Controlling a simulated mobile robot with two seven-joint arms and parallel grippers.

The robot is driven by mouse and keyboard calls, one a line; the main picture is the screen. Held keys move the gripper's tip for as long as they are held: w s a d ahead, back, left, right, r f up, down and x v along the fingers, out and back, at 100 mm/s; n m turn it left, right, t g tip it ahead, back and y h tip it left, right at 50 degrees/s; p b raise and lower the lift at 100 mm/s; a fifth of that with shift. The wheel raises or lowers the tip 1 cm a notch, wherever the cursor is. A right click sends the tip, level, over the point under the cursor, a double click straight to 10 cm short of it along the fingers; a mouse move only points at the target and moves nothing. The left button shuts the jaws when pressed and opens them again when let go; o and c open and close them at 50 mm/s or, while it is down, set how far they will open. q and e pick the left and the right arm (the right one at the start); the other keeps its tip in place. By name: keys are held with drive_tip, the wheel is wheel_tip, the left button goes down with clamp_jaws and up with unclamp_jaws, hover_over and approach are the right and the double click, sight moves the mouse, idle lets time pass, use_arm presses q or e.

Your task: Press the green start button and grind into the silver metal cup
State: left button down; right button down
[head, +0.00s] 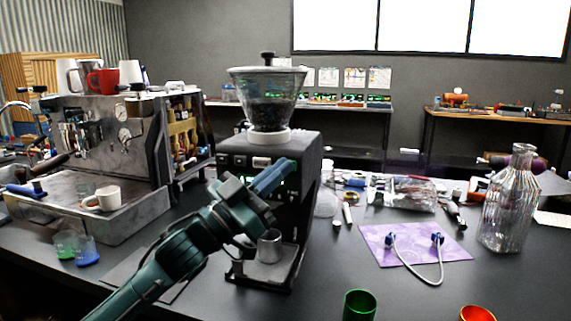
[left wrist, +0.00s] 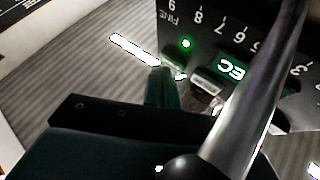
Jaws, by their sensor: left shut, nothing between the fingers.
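The black coffee grinder (head: 311,170) stands on the dark table under a clear hopper (head: 262,100) of dark beans. The silver metal cup (head: 270,246) stands upright on the grinder's base, below its front. My left gripper (head: 277,178) reaches across the grinder's front panel, above the cup, shut and empty. In the left wrist view a finger (left wrist: 160,92) is close to the panel's keys, below a small lit green light (left wrist: 186,43) and beside a green display (left wrist: 231,70). I cannot tell whether it touches a key. My right gripper is out of view.
A purple mat (head: 415,252) with a bent tube lies at right, near a glass bottle (head: 508,205).

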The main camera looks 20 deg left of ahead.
use_arm(q)
drive_tip(key=shift+w+f, duration=0.25)
drive_tip(key=shift+f, duration=0.25)
drive_tip(key=shift+s+a+f, duration=0.1)
drive_tip(key=shift+s+f, duration=0.3)
drive_tip(key=shift+s, duration=0.05)
drive_tip(key=shift+s, duration=0.1)
drive_tip(key=s, duration=0.5)
drive_tip(key=shift+a+r, duration=0.15)
drive_tip(key=shift+r, duration=0.1)
idle(0.7)
